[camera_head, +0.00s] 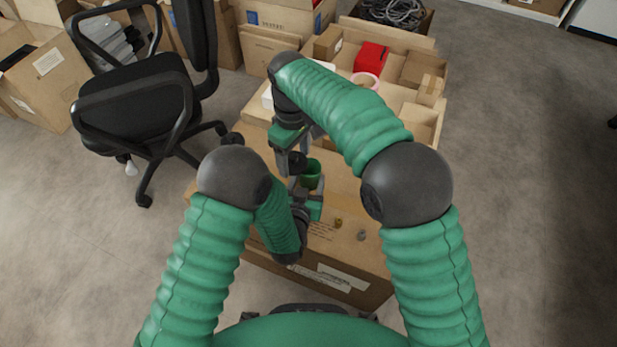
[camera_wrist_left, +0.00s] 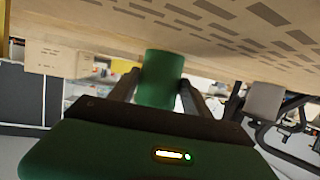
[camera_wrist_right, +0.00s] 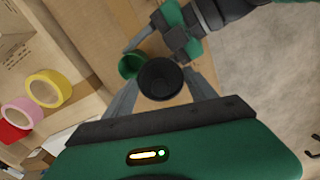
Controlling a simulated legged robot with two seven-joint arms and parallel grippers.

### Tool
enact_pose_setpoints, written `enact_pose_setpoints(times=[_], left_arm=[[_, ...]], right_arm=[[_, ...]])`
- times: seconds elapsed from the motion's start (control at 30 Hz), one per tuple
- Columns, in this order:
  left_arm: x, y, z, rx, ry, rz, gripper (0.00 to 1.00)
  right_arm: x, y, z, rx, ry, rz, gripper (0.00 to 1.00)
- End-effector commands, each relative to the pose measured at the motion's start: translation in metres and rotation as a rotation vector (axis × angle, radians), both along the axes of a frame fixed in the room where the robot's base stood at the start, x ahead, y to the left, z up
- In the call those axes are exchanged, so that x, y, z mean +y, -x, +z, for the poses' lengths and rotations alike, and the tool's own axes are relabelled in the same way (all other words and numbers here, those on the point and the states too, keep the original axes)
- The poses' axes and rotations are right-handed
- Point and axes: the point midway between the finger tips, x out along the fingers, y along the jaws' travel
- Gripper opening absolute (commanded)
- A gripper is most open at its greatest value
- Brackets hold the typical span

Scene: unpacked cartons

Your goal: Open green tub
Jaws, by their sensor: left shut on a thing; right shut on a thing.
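The green tub (camera_head: 312,174) is above the carton top, between my two arms; its round open mouth (camera_wrist_right: 130,66) shows in the right wrist view. My left gripper (camera_head: 301,188) is shut on the tub, and in the left wrist view the tub's green wall (camera_wrist_left: 160,80) is between its fingers. The dark round lid (camera_wrist_right: 160,79) is between the fingertips of my right gripper (camera_wrist_right: 163,85), which is shut on it. The lid is off the tub's mouth, to one side of it; in the head view the lid (camera_head: 297,162) is partly hidden by my right arm.
Open cartons at the back hold a red box (camera_head: 370,57) and a pink tape roll (camera_head: 364,80). A yellow tape roll (camera_wrist_right: 48,88) shows in the right wrist view. Two small items (camera_head: 338,222) lie on the carton top. An office chair (camera_head: 140,100) stands at left.

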Motion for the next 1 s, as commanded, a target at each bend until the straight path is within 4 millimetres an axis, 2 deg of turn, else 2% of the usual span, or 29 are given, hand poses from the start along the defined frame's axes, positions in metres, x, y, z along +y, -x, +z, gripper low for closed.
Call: enact_pose_setpoints(times=[0.2,0.23,0.37,0.73,0.87,1.0], left_arm=[[0.000,0.002,-0.007,0.010,-0.003,-0.001,0.00],[0.000,0.002,-0.006,0.011,-0.003,-0.001,0.60],[0.000,0.002,-0.005,0.010,-0.003,-0.001,0.77],[0.001,0.003,0.002,0.009,-0.002,-0.001,0.78],[0.005,0.025,0.011,0.012,-0.005,-0.002,0.78],[0.012,0.061,0.024,0.012,-0.004,-0.004,0.78]], right_arm=[[0.000,0.000,-0.002,0.001,-0.001,0.001,0.17],[0.000,0.000,-0.001,0.001,-0.001,0.001,0.17],[0.000,0.000,0.000,0.000,0.000,0.001,0.17],[0.000,0.000,0.005,-0.001,-0.001,0.001,0.17],[0.000,0.000,0.018,-0.001,-0.001,0.001,0.17],[0.000,0.000,0.034,-0.001,-0.001,0.001,0.17]])
